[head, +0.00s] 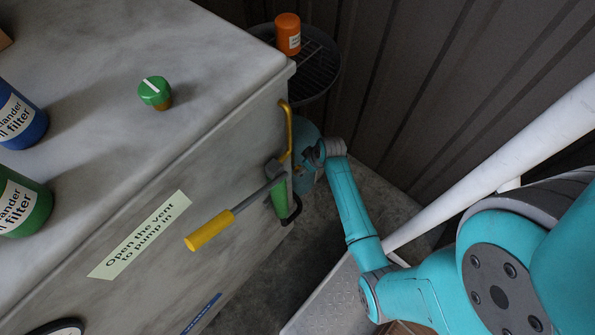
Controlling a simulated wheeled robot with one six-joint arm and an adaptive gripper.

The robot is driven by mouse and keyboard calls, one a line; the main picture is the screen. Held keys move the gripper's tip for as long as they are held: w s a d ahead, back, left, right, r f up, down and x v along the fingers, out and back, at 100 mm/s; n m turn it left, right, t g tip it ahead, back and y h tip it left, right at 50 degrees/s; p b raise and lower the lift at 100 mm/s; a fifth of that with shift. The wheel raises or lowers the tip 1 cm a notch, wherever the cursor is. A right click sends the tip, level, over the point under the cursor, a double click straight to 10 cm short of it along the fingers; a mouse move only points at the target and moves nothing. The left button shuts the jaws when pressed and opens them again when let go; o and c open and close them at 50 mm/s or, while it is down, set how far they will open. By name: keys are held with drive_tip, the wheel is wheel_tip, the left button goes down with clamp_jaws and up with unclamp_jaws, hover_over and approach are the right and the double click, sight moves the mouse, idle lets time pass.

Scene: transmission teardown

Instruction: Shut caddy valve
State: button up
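The caddy is a large grey box (225,150) filling the left of the head view. A green knob (155,92) with a white line across its top stands on a brass stem on the caddy's top. On the side, a grey lever with a yellow grip (210,231) sticks out toward the lower left. A green part (279,199) with a black hook-like end hangs beside the lever's root, below a bent yellow pipe (289,130). I cannot tell which of these is the valve. My teal arm reaches to this corner; my gripper there is mostly hidden, its fingers unclear.
Blue (20,118) and green (22,204) filter cans stand on the caddy's top at left. A label (140,236) reads "Open the vent to pump in". An orange can (288,34) stands on a round dark grate behind. A corrugated wall closes the right.

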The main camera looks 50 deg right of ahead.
drive_tip(key=x, duration=0.9)
drive_tip(key=shift+s+d, duration=0.1)
drive_tip(key=c, duration=1.1)
